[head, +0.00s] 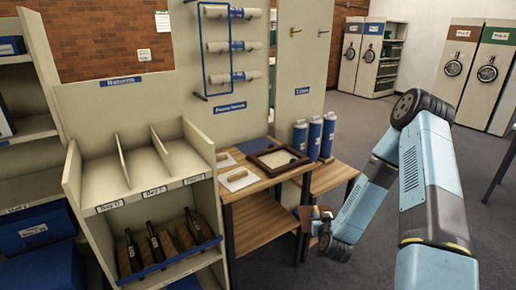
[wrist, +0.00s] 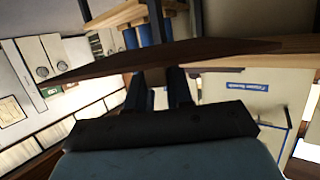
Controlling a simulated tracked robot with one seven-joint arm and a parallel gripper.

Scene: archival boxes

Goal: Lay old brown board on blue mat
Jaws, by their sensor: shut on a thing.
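My gripper (head: 318,216) hangs at the right front corner of the wooden table, beside its edge. It is shut on a brown board (head: 325,212), which looks small and partly hidden by my fingers in the head view. In the wrist view the board (wrist: 215,50) is a long, thin, dark brown shape, seen nearly edge-on, across the fingertips (wrist: 160,80).
A Returns rack (head: 92,176) with dark-handled things stands left. Rolls hang on the wall panel. Grey floor (head: 350,120) is open behind.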

